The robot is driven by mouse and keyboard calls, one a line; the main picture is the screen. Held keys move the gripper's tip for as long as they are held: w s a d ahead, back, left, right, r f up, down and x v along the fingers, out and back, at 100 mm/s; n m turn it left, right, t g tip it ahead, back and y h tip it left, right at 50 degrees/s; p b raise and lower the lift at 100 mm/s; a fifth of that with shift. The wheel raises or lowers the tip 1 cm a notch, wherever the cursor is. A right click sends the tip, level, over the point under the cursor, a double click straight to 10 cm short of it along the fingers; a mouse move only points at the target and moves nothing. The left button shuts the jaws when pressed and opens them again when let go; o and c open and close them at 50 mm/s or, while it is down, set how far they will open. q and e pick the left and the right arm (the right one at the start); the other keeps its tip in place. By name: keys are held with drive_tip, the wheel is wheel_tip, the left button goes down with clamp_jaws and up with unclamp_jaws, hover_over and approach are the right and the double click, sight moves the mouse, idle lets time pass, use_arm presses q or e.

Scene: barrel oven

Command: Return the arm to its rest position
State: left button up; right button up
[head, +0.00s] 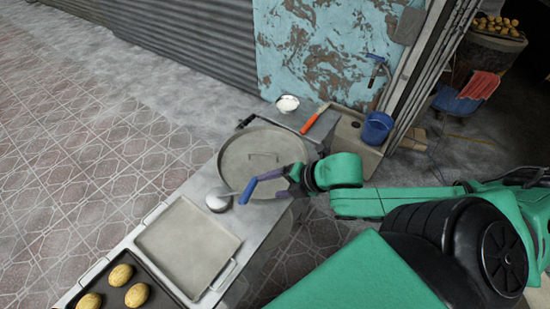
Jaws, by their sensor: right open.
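My right arm (365,200) comes in from the right, in green segments, and reaches left over the metal worktop. The round metal lid (250,150) with a bar handle covers the barrel oven and lies flat. My left gripper is out of view.
A metal tray (188,243) lies on the worktop, with a dark tray (150,303) of round golden buns in front. A white bowl (287,103), an orange-handled tool (315,118) and a blue bucket (376,128) stand behind. The tiled floor (80,150) at left is clear.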

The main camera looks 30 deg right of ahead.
idle(0.3)
drive_tip(key=s+d+f+m+h, duration=0.2)
drive_tip(key=d+f+m+h, duration=0.15)
drive_tip(key=d+m, duration=0.55)
drive_tip(key=s+a+f+m+g, duration=0.3)
drive_tip(key=a+m, duration=0.4)
drive_tip(key=m, duration=0.6)
drive_tip(key=s+f+g+b, duration=0.25)
drive_tip(key=f+b, duration=0.45)
drive_tip(key=f, duration=2.1)
drive_tip(key=s+d+f+b, duration=0.1)
drive_tip(key=s+f+b, duration=0.1)
drive_tip(key=s+f, duration=0.7)
drive_tip(key=s+d+f+h+b, duration=0.1)
drive_tip(key=s+f+b, duration=0.1)
drive_tip(key=s+f, duration=0.6)
wheel_tip(320, 180, down, 3)
drive_tip(key=shift+s+d+f+g+b, duration=0.1)
drive_tip(key=shift+s+d+g+b, duration=0.25)
drive_tip(key=shift+s+g, duration=0.1)
